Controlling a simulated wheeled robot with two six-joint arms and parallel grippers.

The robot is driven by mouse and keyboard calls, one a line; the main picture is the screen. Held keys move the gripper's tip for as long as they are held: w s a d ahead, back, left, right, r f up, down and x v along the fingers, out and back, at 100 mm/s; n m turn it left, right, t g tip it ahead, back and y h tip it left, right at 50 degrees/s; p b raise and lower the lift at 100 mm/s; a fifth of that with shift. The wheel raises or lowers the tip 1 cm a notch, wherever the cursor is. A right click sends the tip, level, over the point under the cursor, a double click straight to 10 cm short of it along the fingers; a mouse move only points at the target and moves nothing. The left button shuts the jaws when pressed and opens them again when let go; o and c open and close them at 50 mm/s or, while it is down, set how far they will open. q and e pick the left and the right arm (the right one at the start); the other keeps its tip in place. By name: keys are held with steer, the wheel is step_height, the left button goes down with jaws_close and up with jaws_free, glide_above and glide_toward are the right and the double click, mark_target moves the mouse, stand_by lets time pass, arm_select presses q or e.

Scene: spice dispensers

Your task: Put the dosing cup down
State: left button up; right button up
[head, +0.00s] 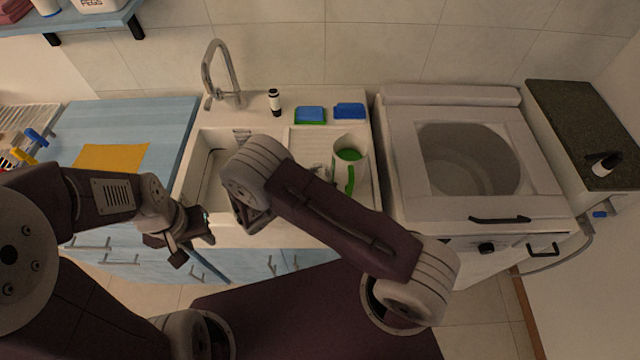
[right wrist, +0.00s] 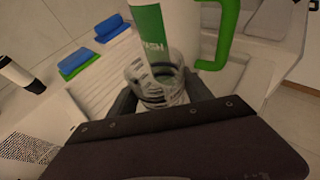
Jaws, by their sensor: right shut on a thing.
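The dosing cup (right wrist: 157,80), a clear cup with dark markings, is between the two fingers of my right gripper (right wrist: 160,98) in the right wrist view. The right gripper is shut on it. In the head view the cup (head: 321,172) shows only in part, beside a white jug with a green handle (head: 349,170); my right arm hides the gripper. The jug (right wrist: 180,35) stands just beyond the cup in the right wrist view. Whether cup and drainboard touch cannot be told. My left gripper (head: 194,240) is open and empty in front of the sink cabinet.
A sink basin (head: 206,185) and tap (head: 222,75) are left of the ribbed drainboard (head: 302,144). Two blue-and-green sponges (head: 310,115) and a small black-and-white bottle (head: 274,102) stand behind. A washing machine (head: 400,165) is at the right. A yellow cloth (head: 110,157) lies on the left counter.

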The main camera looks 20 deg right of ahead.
step_height(320, 180, down, 3)
steer(key=shift+a+r, duration=0.1)
steer(key=shift+r, duration=0.1)
steer(key=shift+f, duration=0.2)
steer(key=o, duration=1.5)
steer(key=shift+r, duration=0.1)
